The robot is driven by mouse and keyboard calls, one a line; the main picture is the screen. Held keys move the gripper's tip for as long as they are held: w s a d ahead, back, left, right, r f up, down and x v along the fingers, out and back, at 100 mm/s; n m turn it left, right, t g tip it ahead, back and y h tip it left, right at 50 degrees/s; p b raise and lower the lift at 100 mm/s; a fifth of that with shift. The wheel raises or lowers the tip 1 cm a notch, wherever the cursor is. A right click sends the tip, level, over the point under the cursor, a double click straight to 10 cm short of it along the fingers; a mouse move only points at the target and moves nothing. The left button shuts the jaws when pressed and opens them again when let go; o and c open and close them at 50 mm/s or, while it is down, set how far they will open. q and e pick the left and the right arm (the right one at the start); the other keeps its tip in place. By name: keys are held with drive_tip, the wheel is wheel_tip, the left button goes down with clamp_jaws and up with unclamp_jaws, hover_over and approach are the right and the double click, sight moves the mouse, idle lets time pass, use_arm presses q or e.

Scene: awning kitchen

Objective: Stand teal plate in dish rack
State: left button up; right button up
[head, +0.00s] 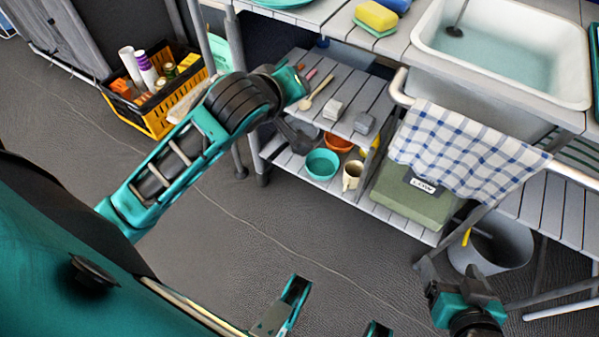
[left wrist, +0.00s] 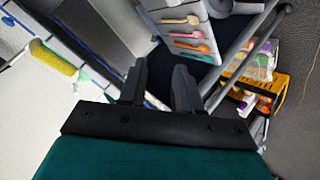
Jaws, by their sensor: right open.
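A teal rounded edge, which looks like the teal plate (head: 285,3), lies on the slatted counter at the top of the head view, mostly cut off by the frame. I cannot make out a dish rack for certain; only a sliver of a green item (head: 596,45) shows right of the sink. My left gripper (head: 298,137) is partly hidden by its arm, in front of the low shelf. In the left wrist view its two dark fingers (left wrist: 159,85) are apart with nothing between them. My right gripper (head: 458,288) is open and empty at the lower right, over the floor, far from the plate.
A white sink (head: 505,50) stands right of a yellow sponge (head: 376,15). A checked towel (head: 465,145) hangs from the rail. Shelves below hold a teal bowl (head: 322,164) and a mug (head: 352,176). A yellow-black crate (head: 152,105) and grey bucket (head: 492,245) stand on the floor.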

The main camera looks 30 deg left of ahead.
use_arm(q)
drive_tip(key=s+d+f+m+h, duration=0.2)
drive_tip(key=s+d+f+m, duration=0.2)
drive_tip(key=s+f+m, duration=0.2)
drive_tip(key=s+d+f+m+h, duration=0.1)
drive_tip(key=s+d+f+m, duration=0.3)
drive_tip(key=f, duration=0.5)
drive_tip(key=shift+s+f+m+h, duration=0.15)
drive_tip(key=shift+s+m+h, duration=0.25)
drive_tip(key=shift+s+m, duration=0.85)
